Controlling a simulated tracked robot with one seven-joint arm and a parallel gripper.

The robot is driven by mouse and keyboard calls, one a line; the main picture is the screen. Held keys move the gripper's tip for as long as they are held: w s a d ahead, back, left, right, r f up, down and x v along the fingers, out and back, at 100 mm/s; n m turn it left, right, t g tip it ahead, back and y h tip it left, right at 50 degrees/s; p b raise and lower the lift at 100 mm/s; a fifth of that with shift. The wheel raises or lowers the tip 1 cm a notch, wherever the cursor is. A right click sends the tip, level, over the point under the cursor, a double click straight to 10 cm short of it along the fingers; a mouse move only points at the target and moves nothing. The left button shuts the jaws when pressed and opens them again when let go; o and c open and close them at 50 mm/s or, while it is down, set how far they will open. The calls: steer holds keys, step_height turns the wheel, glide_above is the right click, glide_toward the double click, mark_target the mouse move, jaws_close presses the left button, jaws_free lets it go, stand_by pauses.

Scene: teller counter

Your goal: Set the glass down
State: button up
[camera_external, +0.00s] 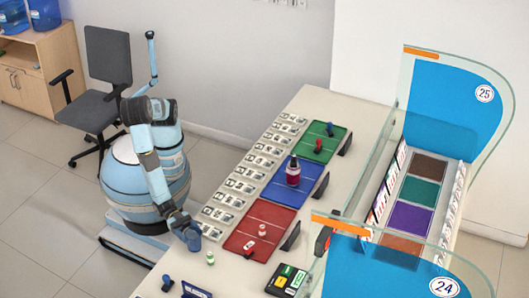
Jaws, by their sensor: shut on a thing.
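My gripper (183,222) is low over the near left edge of the counter, at the end of my downward-reaching arm. It is shut on a small blue thing, which appears to be the glass (194,241). The view is too small to show the fingers clearly or to tell whether the glass touches the counter (222,272). A small pale bottle with a green top (210,258) stands just right of and nearer than the glass.
Red (268,222), blue (308,178) and green (331,139) trays run along the counter, with a dark red bottle (293,172) on the blue one. Rows of white cards (240,186) lie left of them. A black keypad (286,279) and a glass partition (375,160) are to the right.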

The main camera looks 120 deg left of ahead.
steer(key=shift+f, duration=0.2)
steer(key=o, duration=1.1)
steer(key=shift+o, duration=0.2)
steer(key=v, duration=1.4)
